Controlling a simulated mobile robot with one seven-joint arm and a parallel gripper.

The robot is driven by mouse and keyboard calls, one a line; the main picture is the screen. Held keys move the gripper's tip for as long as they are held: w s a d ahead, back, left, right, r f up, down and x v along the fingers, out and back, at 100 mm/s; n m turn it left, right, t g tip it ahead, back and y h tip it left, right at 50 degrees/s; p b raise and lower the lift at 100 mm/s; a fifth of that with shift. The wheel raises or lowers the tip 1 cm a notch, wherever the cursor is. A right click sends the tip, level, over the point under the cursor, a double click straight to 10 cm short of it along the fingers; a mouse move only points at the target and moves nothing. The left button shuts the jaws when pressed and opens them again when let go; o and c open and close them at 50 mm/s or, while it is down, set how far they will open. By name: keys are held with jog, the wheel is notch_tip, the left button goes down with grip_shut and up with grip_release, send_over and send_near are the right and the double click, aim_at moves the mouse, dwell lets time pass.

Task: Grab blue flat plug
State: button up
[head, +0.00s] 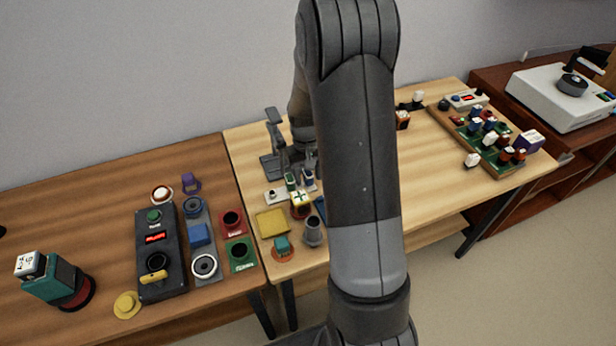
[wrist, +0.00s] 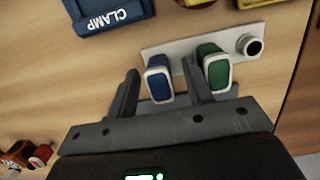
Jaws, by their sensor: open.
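The blue flat plug (wrist: 159,84) has a pale rim and stands on a light grey strip (wrist: 178,52) in the wrist view. My gripper (wrist: 160,67) is open, with one finger on each side of the blue plug. No firm contact shows, and the right finger reaches into the gap between the blue plug and a green flat plug (wrist: 213,68). In the head view the blue plug (head: 308,178) is small, beside the green plug (head: 290,181), just below my gripper, which is partly hidden by my arm.
A round dark-centred socket (wrist: 250,45) sits at the strip's right end. A blue block marked CLAMP (wrist: 113,15) lies up left. Red and white parts (wrist: 27,155) lie lower left. A grey stand (head: 272,140) and a yellow tray (head: 271,222) are nearby. Bare wood lies left of my gripper.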

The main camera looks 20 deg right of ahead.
grip_shut()
dwell(0.4)
jog(key=shift+r, duration=0.1)
